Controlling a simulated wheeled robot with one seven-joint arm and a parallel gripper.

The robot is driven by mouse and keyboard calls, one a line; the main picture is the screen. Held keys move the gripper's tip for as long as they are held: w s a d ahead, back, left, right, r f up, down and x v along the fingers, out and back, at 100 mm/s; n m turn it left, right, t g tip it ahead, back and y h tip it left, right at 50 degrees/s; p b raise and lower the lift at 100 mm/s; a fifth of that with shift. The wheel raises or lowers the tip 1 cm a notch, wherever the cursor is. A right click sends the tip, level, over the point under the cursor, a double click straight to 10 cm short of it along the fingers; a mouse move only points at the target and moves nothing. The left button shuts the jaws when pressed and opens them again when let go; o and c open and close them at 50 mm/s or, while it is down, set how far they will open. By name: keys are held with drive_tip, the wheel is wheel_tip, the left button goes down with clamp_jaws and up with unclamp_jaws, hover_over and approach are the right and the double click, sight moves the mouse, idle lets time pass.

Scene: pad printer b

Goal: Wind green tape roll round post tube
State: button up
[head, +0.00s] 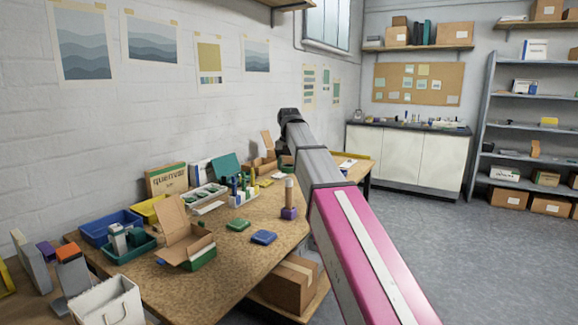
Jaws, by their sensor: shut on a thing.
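A tan upright tube on a purple base, which looks like the post tube (289,191), stands on the brown worktable near its right edge. My arm reaches from the lower right to beyond the tube, and its dark end bends down behind the grey link. My gripper (283,151) is mostly hidden there, above the far part of the table and apart from the tube. It is shut on a small green thing, seemingly the green tape roll (286,161). The fingertips do not show clearly.
A green flat piece (238,225) and a blue one (263,237) lie left of the tube. A cardboard box (287,283) sits below the tabletop.

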drive_tip(key=m, duration=0.4)
drive_tip(key=shift+d+m, duration=0.1)
drive_tip(key=shift+m, duration=0.2)
drive_tip(key=m, duration=0.3)
drive_tip(key=shift+s+m, duration=0.1)
drive_tip(key=shift+m, duration=0.2)
drive_tip(key=shift+m, duration=0.3)
drive_tip(key=m, duration=0.4)
drive_tip(key=shift+s+d, duration=0.1)
drive_tip(key=m, duration=0.4)
drive_tip(key=shift+s, duration=0.1)
